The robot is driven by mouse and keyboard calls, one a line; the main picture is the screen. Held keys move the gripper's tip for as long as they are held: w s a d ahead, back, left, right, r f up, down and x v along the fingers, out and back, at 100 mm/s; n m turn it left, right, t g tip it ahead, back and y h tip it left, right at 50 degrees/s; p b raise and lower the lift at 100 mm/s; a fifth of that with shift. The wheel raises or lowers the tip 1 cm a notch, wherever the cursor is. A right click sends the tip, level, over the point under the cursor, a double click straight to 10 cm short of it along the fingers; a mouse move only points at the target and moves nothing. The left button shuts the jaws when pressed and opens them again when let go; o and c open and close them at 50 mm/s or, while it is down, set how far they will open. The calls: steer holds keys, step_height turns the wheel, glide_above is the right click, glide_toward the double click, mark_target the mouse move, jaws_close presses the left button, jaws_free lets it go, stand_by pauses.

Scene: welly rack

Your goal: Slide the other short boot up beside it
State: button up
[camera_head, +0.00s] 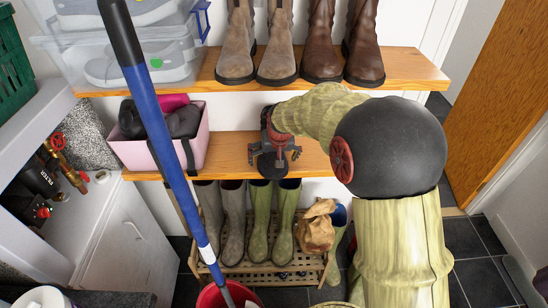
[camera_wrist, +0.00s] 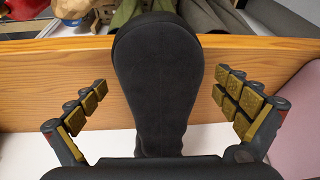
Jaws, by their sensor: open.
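A dark short boot (camera_wrist: 160,85) lies between my gripper's fingers in the wrist view, with its rounded toe toward the shelf's front edge. It also shows in the head view (camera_head: 271,167) on the middle wooden shelf (camera_head: 228,152), partly under my gripper. My gripper (camera_head: 277,154) is open over it. In the wrist view the two padded fingers stand on either side of the boot, with gaps between. The boot's rear is hidden by my gripper's body. I cannot make out a second dark boot; my arm covers the shelf to the right.
A pink box (camera_head: 190,146) with dark items stands left on the same shelf. Tan boots (camera_head: 257,50) and brown boots (camera_head: 340,50) stand above. Grey and green wellies (camera_head: 260,220) and a paper bag (camera_head: 316,226) are on the rack (camera_head: 262,268) below. A blue pole (camera_head: 170,140) crosses in front.

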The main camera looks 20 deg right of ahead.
steer(key=shift+w+f, duration=0.15)
steer(key=shift+f, duration=0.15)
steer(key=shift+c, duration=0.5)
steer(key=c, duration=1.4)
